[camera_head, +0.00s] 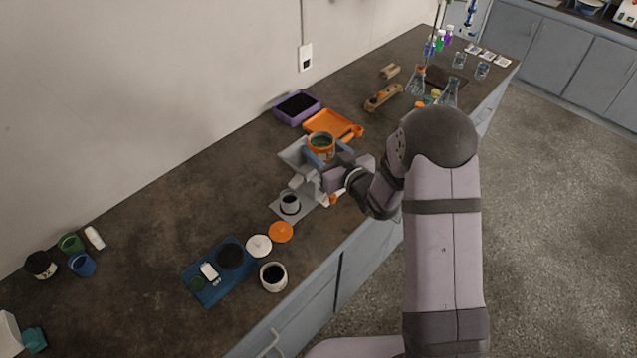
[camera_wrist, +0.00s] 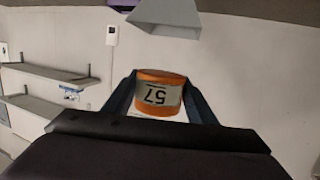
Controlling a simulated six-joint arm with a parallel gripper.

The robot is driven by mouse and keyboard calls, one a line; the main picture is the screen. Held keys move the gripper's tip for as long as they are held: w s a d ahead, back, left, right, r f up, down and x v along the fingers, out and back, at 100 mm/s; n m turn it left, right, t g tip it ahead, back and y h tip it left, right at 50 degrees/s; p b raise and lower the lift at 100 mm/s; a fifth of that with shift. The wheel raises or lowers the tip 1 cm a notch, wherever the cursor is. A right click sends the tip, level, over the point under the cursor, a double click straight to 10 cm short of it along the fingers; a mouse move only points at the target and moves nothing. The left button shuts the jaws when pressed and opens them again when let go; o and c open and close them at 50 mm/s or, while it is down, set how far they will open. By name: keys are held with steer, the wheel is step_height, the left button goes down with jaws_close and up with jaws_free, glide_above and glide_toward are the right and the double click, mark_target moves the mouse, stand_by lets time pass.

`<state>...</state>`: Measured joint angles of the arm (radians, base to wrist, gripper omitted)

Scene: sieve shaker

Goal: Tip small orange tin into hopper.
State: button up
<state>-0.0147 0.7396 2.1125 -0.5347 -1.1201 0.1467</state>
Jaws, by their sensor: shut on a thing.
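The small orange tin (camera_head: 321,139) has a white label reading 57, which appears upside down in the wrist view (camera_wrist: 158,96). My gripper (camera_wrist: 160,90) is shut on the tin, with a dark blue finger on each side. In the head view my gripper (camera_head: 324,157) holds it above the grey apparatus, its open top facing up and dark greenish contents showing. The tin looks roughly upright. The grey hopper (camera_head: 291,152) is partly hidden behind the tin and gripper. Its sloped grey side shows in the wrist view (camera_wrist: 165,18), apart from the tin.
An orange tray (camera_head: 318,124) and a purple tray (camera_head: 296,120) with dark contents lie behind. Orange and white lids (camera_head: 259,246), a blue scale (camera_head: 214,288) and another cup (camera_head: 273,289) are nearer.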

steer(key=w+a+n+y, duration=0.1)
steer(key=w, duration=0.8)
steer(key=shift+w+a+f+g, duration=0.3)
steer(key=shift+g, duration=0.1)
steer(key=shift+f, duration=0.1)
steer(key=shift+f+n+b, duration=0.3)
steer(key=shift+f+b, duration=0.2)
steer(key=shift+b, duration=0.45)
steer(key=b, duration=0.1)
steer(key=f+n+b, duration=0.1)
steer(key=b, duration=0.1)
steer(key=f+n+t+b, duration=0.1)
steer(key=shift+w+d+f, duration=0.2)
steer(key=shift+w+d, duration=0.05)
steer(key=shift+w+d+r+n+t+b, duration=0.15)
steer(key=shift+n+t+b, duration=0.25)
steer(key=shift+n+b, duration=0.55)
steer(key=shift+r, duration=0.3)
